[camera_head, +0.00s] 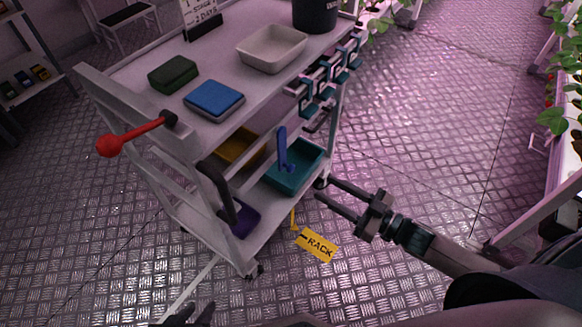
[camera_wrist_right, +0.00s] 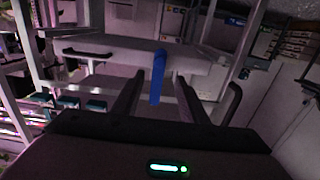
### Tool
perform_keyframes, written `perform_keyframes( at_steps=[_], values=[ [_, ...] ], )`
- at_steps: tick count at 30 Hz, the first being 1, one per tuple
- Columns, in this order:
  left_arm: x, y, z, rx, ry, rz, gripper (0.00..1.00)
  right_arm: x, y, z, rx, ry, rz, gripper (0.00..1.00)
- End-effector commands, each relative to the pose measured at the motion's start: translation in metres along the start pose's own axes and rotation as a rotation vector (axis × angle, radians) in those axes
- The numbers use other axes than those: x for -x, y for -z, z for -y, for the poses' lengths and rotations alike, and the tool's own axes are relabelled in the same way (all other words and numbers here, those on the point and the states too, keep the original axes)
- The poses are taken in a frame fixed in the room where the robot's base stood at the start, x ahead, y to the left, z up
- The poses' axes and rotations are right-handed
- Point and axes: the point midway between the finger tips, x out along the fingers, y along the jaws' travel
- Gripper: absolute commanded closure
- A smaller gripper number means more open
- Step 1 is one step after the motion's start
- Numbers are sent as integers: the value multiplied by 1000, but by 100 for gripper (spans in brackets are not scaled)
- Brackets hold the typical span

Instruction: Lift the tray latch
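A blue upright lever (camera_head: 282,148), which looks like the latch, stands at the side of the cart (camera_head: 135,88) above the teal bin (camera_head: 309,160). In the right wrist view the blue lever (camera_wrist_right: 158,76) appears between my finger lines, ahead of the fingertips. My right gripper (camera_head: 322,187) is open and empty, right of and below the lever in the head view, apart from it. My left gripper (camera_head: 197,312) shows only as dark tips at the bottom edge. They look apart and empty. A red-knobbed lever (camera_head: 130,138) sticks out from the cart's left end.
A black curved handle (camera_head: 217,187) is on the cart's near end. A yellow RACK tag (camera_head: 317,245) hangs beside the lower shelf. Blue and green boxes and a white tray (camera_head: 272,48) stand on top. The floor right of the cart is clear.

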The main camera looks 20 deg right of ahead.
Motion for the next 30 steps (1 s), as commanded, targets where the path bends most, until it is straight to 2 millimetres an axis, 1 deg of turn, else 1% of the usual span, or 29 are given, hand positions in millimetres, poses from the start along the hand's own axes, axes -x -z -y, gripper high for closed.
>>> perform_keyframes(
  at_steps=[1, 3, 18, 24, 30],
  values=[
    [0, 0, 0, 1, -1, -1, 69, -10, 1, 0, 1, 1, -4, 61],
    [-1, 0, -1, 1, -2, -3, 69, -21, 1, 0, 1, 0, -4, 61],
    [0, 7, -4, 3, -11, -38, 69, -102, 1, 0, 1, 1, -3, 61],
    [-1, 6, -5, 3, -14, -42, 69, -122, 0, 0, 1, 0, -1, 61],
    [-1, 6, -6, 3, -16, -43, 69, -129, 1, 0, 1, 1, -1, 61]
  ],
)
